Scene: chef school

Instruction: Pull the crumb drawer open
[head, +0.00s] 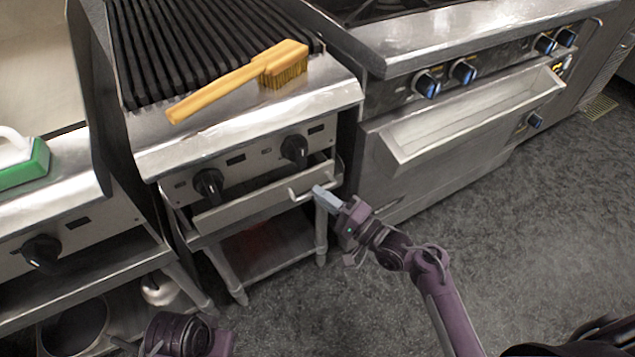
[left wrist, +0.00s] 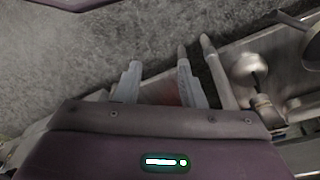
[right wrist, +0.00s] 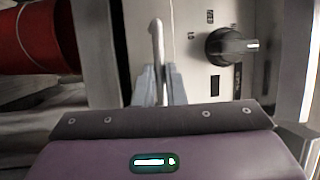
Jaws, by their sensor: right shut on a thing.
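The crumb drawer (head: 250,204) is a wide, shallow metal drawer under the knob panel of the grill. A narrow dark gap shows above its front, which seems to stand slightly out. My right gripper (head: 322,194) is at the right part of the drawer front, shut on the drawer handle (head: 297,192). In the right wrist view the handle bar (right wrist: 157,50) runs between the two fingers (right wrist: 160,88). My left gripper is open and empty over the floor in the left wrist view (left wrist: 158,82); its fingertips are not clear in the head view.
A yellow brush (head: 235,80) lies on the front ledge of the grill (head: 205,50). A green-and-white scrubber (head: 25,165) is at the left. The oven (head: 470,120) stands close on the right. The grey floor (head: 510,240) in front is clear.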

